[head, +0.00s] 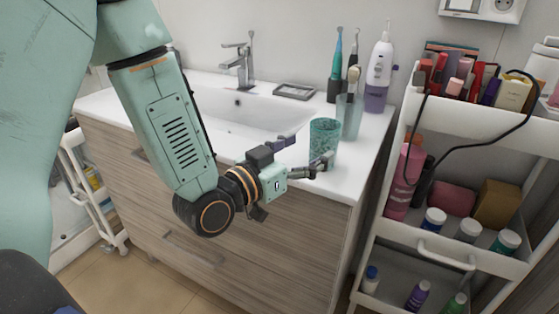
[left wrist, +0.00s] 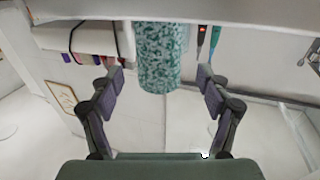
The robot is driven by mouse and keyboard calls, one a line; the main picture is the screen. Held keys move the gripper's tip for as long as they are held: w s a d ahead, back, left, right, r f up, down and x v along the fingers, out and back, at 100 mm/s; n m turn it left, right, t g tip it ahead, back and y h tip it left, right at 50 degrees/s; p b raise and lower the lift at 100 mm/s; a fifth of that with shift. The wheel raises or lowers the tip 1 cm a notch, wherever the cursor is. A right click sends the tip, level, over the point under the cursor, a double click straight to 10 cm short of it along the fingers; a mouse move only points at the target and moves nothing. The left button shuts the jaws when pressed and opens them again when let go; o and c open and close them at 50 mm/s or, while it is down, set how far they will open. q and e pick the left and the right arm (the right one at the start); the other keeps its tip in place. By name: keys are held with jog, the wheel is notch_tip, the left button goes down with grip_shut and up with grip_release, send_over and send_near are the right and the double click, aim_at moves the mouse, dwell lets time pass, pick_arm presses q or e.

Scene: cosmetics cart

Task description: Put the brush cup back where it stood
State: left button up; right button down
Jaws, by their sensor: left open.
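A teal mottled cup (head: 324,138) stands upright near the front edge of the white washbasin counter (head: 374,130). It also shows in the left wrist view (left wrist: 160,58), straight ahead between the fingertips and beyond them. My left gripper (head: 302,153) is open and empty, with its fingers pointing at the cup from the left; it also shows in the left wrist view (left wrist: 160,79). One fingertip looks close to the cup's lower side; I cannot tell whether it touches. A clear tumbler (head: 349,117) with a brush-like item stands just behind the mottled cup. Which one is the brush cup is not certain.
Electric toothbrushes (head: 336,75) and a white-purple oral irrigator (head: 379,70) stand behind the cups. The faucet (head: 238,66) and basin are to the left, with a soap dish (head: 294,91) behind. A loaded white cart (head: 466,118) stands to the right.

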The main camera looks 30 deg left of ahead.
pick_arm(q)
jog(key=p+v, duration=0.4)
jog(key=v, duration=0.3)
jog(key=shift+s, duration=0.25)
